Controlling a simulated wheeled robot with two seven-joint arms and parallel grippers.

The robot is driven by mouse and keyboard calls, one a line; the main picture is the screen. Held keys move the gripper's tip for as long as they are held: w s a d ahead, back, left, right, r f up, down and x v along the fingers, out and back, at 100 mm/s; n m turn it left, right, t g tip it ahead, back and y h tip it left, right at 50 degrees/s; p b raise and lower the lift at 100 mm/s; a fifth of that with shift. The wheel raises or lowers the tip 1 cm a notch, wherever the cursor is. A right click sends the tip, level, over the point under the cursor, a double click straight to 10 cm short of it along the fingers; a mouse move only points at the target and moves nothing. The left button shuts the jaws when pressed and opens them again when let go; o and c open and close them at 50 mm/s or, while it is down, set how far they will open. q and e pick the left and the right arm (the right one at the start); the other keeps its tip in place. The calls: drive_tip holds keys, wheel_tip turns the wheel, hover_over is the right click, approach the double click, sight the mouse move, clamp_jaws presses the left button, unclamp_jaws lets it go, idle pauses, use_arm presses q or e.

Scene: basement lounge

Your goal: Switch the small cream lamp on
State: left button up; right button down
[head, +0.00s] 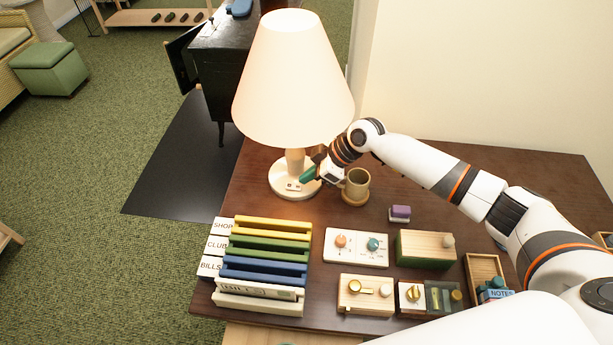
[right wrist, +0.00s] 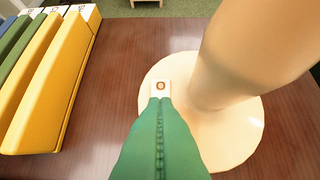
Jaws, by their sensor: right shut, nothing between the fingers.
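The small cream lamp (head: 293,85) stands upright at the back left of the dark wooden table. Its round base (right wrist: 240,135) carries a small white switch plate (right wrist: 160,84) with a round orange-brown mark. The shade looks pale and bright; I cannot tell for certain whether it is lit. My right gripper (head: 308,175) is shut and empty, its green fingers pointing down at the switch. In the right wrist view the fingertips (right wrist: 161,101) overlap the plate's near edge; I cannot tell whether they touch it. My left gripper is out of view.
Coloured folders in a rack (head: 262,305) sit at the table's left edge. Several small boxes and a knob panel (head: 356,247) fill the front. Bare tabletop (head: 470,170) lies at the back right.

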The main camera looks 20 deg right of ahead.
drive_tip(key=v, duration=1.1)
drive_tip(key=shift+b, duration=0.3)
drive_tip(key=shift+s, duration=0.1)
